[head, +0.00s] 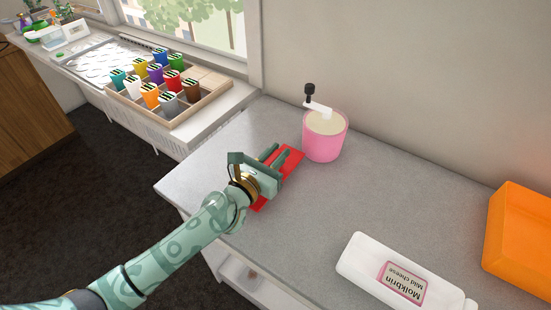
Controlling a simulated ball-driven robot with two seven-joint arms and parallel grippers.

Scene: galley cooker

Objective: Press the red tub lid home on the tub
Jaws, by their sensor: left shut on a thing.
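The red tub lid (293,157) is a flat red piece low over the near left part of the grey worktop. My left gripper (272,154) is shut on it and covers its middle, with red showing on both sides of the fingers. I cannot tell whether the lid touches the worktop or anything under it. No tub shows clearly beneath the lid; the gripper and lid hide that spot. My right gripper is not in view.
A pink pot (322,143) with a white pump stands just beyond the lid. A white pack labelled Mild cheese (363,258) lies front right, and an orange box (518,240) stands at the right edge. A wooden tray (186,118) of coloured cups stands by the window. Grey worktop (400,190) lies clear between.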

